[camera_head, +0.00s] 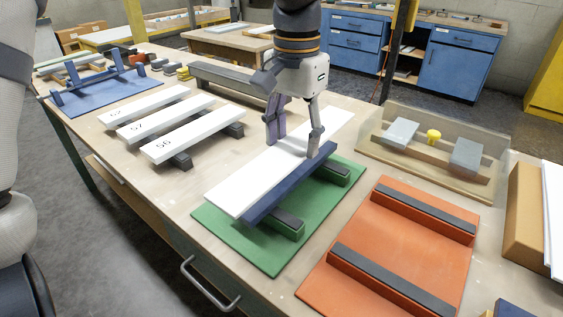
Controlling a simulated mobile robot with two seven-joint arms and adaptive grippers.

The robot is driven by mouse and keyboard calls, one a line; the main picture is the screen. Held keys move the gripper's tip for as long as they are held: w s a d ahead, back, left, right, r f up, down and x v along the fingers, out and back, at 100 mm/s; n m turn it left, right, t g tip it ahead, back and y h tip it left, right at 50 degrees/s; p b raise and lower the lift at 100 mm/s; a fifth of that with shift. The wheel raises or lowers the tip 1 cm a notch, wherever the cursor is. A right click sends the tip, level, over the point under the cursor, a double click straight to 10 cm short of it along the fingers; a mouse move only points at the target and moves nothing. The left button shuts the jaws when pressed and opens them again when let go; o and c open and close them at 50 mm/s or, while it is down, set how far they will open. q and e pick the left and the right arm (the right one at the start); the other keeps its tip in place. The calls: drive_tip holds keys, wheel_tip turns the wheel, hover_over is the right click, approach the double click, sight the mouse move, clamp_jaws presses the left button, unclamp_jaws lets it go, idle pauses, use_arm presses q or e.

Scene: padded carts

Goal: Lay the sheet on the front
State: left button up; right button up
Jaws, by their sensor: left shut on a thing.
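A long white sheet (238,187) lies slantwise over the green padded cart (222,232). A dark blue bar (275,198) runs along the sheet's right side, across the cart's dark-topped green blocks (288,221). My left gripper (294,143) reaches down from the top and is shut on the sheet, with one finger at each long side. The right fingertip is close to the blue bar. I cannot tell whether the sheet touches the pads. The orange padded cart (340,290) at the front right is empty, with two dark-topped rails. My right gripper is out of view.
Several numbered white boards (185,142) lie on dark blocks to the left. A blue cart (108,98) with uprights stands at the far left. A clear-walled tray (402,158) with grey blocks and a yellow knob is at the right. A brown box (523,215) stands at the right edge.

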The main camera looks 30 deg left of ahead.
use_arm(q)
drive_tip(key=a+f, duration=0.1)
drive_tip(key=f, duration=0.1)
drive_tip(key=a+f, duration=0.1)
drive_tip(key=f, duration=0.2)
drive_tip(key=a+f, duration=0.1)
drive_tip(key=f, duration=0.1)
drive_tip(key=shift+w+a+f, duration=0.2)
drive_tip(key=shift+a, duration=0.2)
drive_tip(key=shift+f, duration=0.25)
drive_tip(key=shift+f, duration=0.15)
drive_tip(key=o, duration=0.8)
drive_tip(key=shift+w+d, duration=0.1)
wheel_tip(320, 180, up, 12)
drive_tip(key=shift+r, duration=0.15)
